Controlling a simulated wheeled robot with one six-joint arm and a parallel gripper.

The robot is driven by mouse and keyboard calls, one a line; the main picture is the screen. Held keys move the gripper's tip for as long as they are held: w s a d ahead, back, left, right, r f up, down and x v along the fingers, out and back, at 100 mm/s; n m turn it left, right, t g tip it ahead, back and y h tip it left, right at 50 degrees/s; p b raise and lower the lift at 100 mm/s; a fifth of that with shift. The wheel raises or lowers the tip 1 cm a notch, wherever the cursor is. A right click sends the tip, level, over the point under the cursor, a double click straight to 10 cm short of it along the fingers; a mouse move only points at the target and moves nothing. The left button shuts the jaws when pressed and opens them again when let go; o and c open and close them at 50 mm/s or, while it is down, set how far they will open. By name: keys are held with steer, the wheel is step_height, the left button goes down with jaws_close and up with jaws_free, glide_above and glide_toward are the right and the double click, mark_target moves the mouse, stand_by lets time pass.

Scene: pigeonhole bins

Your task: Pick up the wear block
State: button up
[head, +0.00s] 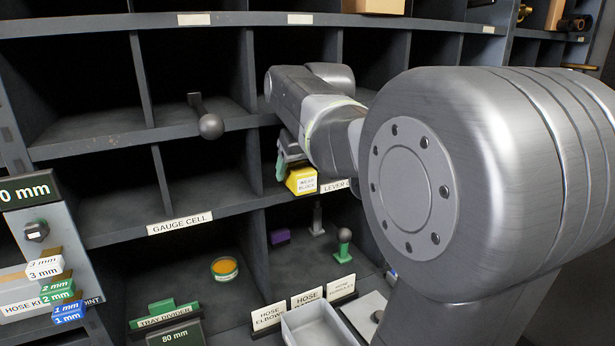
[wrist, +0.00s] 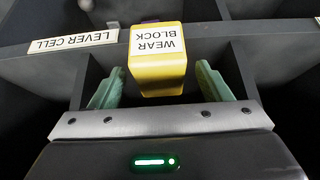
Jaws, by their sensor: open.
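The wear block (head: 301,181) is a yellow block with a white label reading "WEAR BLOCK". In the head view it is at the front edge of a pigeonhole, beside the "LEVER" label. In the wrist view the wear block (wrist: 158,72) lies between the two green fingers of my gripper (wrist: 157,88). A gap shows on each side, so the fingers are open and apart from it. In the head view my gripper (head: 284,163) is partly hidden by my arm and is right at the block. What the block rests on is hard to see.
The "LEVER CELL" label (wrist: 74,41) is on the shelf edge beside the block. A grey lever with a ball end (head: 209,124) sticks out of an upper left cell. Below are an orange-topped round tin (head: 225,268) and a grey tray (head: 316,328). The gauge cell looks empty.

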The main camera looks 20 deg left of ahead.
steer(key=shift+x, duration=1)
steer(key=shift+c, duration=0.2)
steer(key=c, duration=1.1)
steer(key=shift+r, duration=0.15)
